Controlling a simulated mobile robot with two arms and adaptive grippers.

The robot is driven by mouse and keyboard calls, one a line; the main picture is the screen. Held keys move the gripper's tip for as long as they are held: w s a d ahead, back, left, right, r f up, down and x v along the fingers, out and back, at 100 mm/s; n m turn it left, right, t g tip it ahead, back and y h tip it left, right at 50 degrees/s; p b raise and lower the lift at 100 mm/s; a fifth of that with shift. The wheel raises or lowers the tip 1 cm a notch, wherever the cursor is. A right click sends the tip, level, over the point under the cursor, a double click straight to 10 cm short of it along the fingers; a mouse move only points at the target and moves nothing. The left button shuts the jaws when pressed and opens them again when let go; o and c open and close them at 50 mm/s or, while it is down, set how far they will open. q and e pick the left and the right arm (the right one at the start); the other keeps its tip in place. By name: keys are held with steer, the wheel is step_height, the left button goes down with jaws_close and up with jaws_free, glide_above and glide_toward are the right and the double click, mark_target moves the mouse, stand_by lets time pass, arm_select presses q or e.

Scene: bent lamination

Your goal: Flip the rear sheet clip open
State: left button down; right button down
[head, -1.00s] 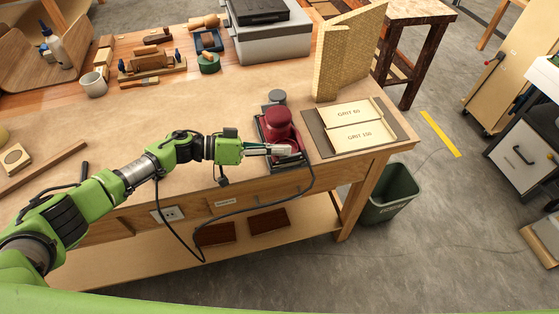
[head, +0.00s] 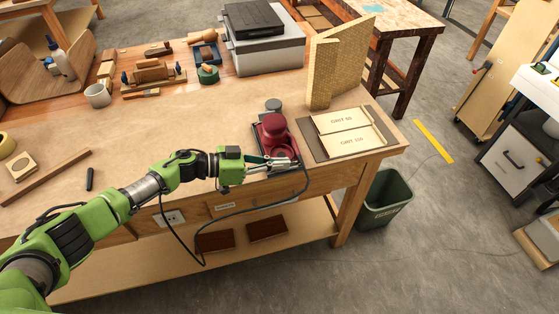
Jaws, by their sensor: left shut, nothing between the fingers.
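A dark red sander (head: 271,128) sits in a dark tray at the front right of the workbench, with a flat base at its near side. The rear sheet clip is too small to make out; the sander's near end is partly covered by my gripper. My left gripper (head: 287,163) comes in from the left, low over the near end of the sander and tray. Its fingers are shut with nothing between them. I cannot tell whether they touch the sander. My right gripper is not in view.
Sanding sheets marked GRIT (head: 345,132) lie on a dark mat right of the sander. A bent wooden panel (head: 335,65) stands behind them. A grey cylinder (head: 273,105) stands behind the sander. A cable hangs along the bench front. The bench middle is clear.

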arm_select(q)
steer(key=shift+r, duration=0.15)
steer(key=r+p, duration=0.4)
steer(key=p, duration=0.1)
steer(key=shift+s+r, duration=0.25)
steer(key=shift+r, duration=0.05)
steer(key=s+f+b+v, duration=0.1)
steer(key=b+v, duration=0.2)
steer(key=v, duration=0.6)
steer(key=shift+a, duration=0.25)
steer(key=shift+r, duration=0.1)
